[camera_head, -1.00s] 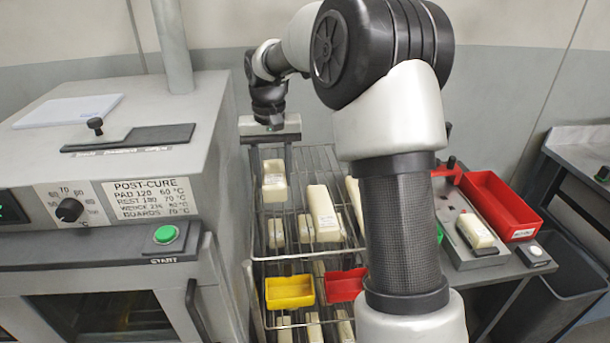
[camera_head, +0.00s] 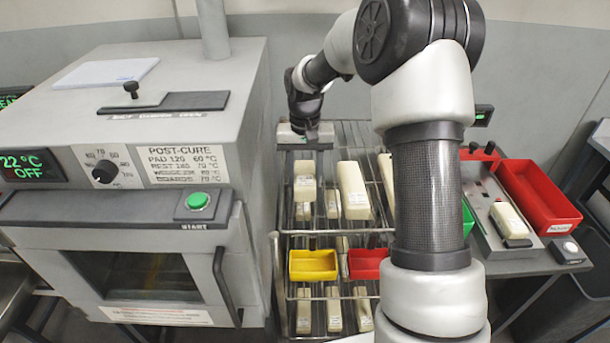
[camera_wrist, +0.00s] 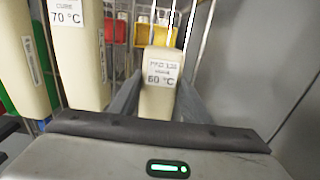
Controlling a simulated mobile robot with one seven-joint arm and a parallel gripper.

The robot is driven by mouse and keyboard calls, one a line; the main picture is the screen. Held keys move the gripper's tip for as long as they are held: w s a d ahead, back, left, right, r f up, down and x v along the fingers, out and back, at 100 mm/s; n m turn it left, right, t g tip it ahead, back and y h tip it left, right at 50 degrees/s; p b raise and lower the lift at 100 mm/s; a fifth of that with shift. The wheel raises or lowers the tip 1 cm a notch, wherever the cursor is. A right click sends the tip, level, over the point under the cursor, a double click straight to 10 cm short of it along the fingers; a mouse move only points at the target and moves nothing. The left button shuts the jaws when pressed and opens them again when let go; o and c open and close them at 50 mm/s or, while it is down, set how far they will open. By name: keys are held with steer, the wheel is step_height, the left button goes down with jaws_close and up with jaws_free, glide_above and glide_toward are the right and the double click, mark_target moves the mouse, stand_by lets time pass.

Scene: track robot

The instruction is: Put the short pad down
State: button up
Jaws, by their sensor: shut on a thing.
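The short pad (camera_head: 305,183) is a cream block at the left of the wire rack's top shelf. My gripper (camera_head: 305,158) is shut on its far end, from above and behind. In the wrist view the pad (camera_wrist: 159,92) sits between my fingers (camera_wrist: 157,98), with a label reading 60 °C on its face. I cannot tell whether its underside touches the shelf wires.
The wire rack (camera_head: 342,130) holds a longer cream block (camera_head: 353,190) just right of the pad, and another beyond it. Lower shelves hold more blocks, a yellow bin (camera_head: 313,266) and a red bin (camera_head: 366,263). The grey oven (camera_head: 250,130) stands close at left.

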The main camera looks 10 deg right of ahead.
steer(key=shift+f, duration=0.15)
steer(key=o, duration=1)
steer(key=shift+o, duration=0.2)
